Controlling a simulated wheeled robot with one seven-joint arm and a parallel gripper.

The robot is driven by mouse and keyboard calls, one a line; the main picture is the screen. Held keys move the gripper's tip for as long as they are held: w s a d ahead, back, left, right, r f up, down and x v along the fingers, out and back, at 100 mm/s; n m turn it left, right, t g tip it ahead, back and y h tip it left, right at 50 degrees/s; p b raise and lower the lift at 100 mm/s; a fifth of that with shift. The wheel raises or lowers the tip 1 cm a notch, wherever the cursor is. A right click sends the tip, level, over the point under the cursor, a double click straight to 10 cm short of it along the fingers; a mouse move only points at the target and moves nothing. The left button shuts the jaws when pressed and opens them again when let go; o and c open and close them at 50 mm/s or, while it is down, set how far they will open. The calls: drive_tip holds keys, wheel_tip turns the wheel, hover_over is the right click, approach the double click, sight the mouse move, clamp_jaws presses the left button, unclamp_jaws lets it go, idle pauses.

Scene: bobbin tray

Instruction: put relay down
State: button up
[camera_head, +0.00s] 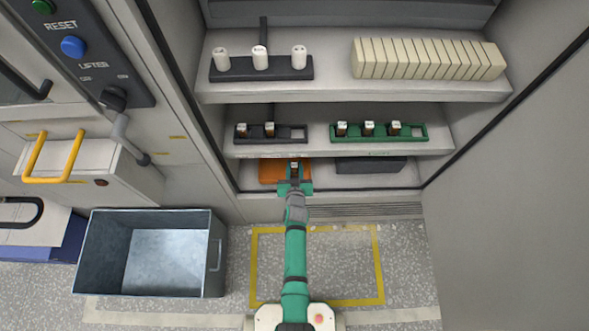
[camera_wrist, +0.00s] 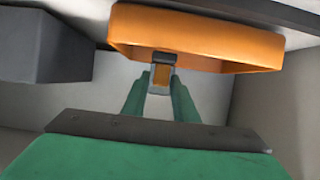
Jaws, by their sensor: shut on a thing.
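My gripper (camera_head: 295,185) is shut on a small relay (camera_head: 294,170), which has a pale top and an orange-brown face. In the wrist view the relay (camera_wrist: 161,73) sits between the tips of my green fingers (camera_wrist: 158,95). It is at the front of an orange tray (camera_head: 270,172) on the lowest shelf. The orange tray (camera_wrist: 210,45) fills the top of the wrist view, with the relay in front of its near wall. I cannot tell whether the relay touches the tray.
A dark grey tray (camera_head: 370,164) lies right of the orange one. The shelf above holds a black rack (camera_head: 285,133) with an empty slot and a green rack (camera_head: 410,138), both with relays. White bobbins (camera_head: 260,57) stand higher. A metal bin (camera_head: 215,255) is on the floor at left.

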sight(295, 173)
drive_tip(key=shift+w+a+f, duration=0.1)
drive_tip(key=shift+w+f, duration=0.1)
drive_tip(key=shift+f, duration=1.45)
drive_tip(key=shift+f, duration=0.15)
drive_tip(key=o, duration=1.1)
